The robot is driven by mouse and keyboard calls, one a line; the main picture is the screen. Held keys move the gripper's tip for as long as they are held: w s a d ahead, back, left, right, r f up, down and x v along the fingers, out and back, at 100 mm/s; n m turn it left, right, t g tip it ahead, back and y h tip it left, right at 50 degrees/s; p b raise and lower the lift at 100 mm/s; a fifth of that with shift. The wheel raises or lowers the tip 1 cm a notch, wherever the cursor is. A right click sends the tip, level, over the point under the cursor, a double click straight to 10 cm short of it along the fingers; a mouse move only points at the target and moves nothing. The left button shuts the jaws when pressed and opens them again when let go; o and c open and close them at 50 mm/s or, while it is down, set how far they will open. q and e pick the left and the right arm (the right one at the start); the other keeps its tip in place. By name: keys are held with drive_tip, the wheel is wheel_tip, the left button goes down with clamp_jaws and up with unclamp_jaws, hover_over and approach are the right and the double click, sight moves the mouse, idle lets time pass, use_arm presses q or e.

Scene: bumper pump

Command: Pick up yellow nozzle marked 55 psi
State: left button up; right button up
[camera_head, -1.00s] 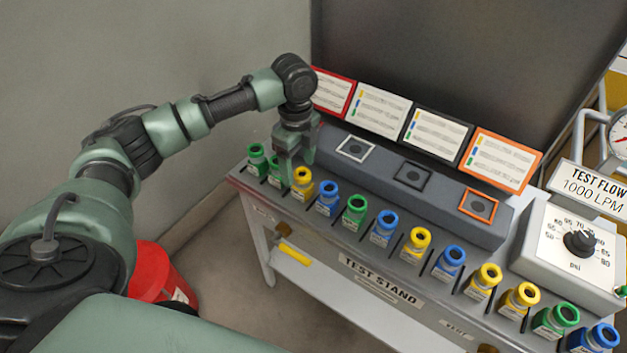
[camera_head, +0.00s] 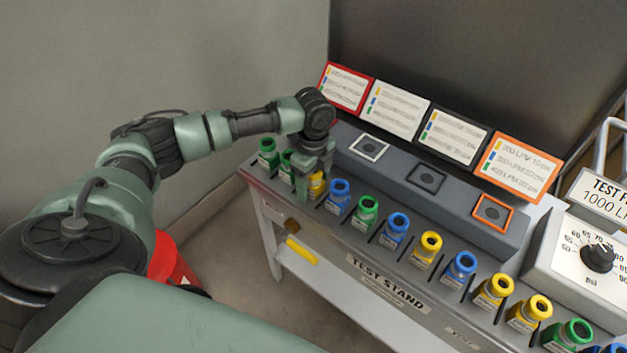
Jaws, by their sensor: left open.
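A row of yellow, blue and green nozzles stands in slots along the front of the test stand (camera_head: 400,292). My left gripper (camera_head: 314,172) is open and points down at the leftmost yellow nozzle (camera_head: 318,186). One finger covers part of that nozzle's left side; I cannot tell whether it touches. Other yellow nozzles stand further right: one mid-row (camera_head: 427,248) and two together (camera_head: 494,290), (camera_head: 529,313). The psi marks on the nozzle labels are too small to read. My right gripper is out of view.
Green nozzles (camera_head: 268,153) stand close left of my gripper, and a blue nozzle (camera_head: 338,196) is close on its right. A grey block with square frames (camera_head: 427,178) and tilted cards (camera_head: 453,134) are behind. A psi dial box (camera_head: 575,265) is at right.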

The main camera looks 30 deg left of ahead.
use_arm(q)
drive_tip(key=shift+c, duration=0.4)
clamp_jaws()
drive_tip(key=shift+r, duration=0.15)
